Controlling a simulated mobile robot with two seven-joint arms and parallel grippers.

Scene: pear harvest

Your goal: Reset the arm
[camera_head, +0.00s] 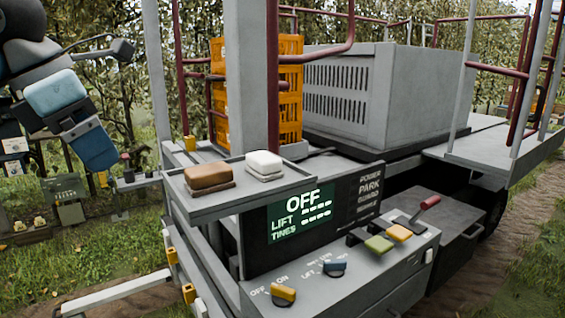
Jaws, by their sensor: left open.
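My left gripper (80,118) is at the upper left, on a dark arm that comes in from the left edge. It shows light-blue and darker blue parts and is open. Nothing is seen held in it. It hangs in the air, left of the machine's grey post and apart from the control panel (340,278) in the picture. My right gripper is not in view.
The panel's screen (301,212) reads OFF, LIFT, TINES. A tray (215,207) holds a brown block (209,177) and a white block (264,163). Orange crates (290,95) and a grey housing (372,100) stand behind. Grass (70,265) lies below left.

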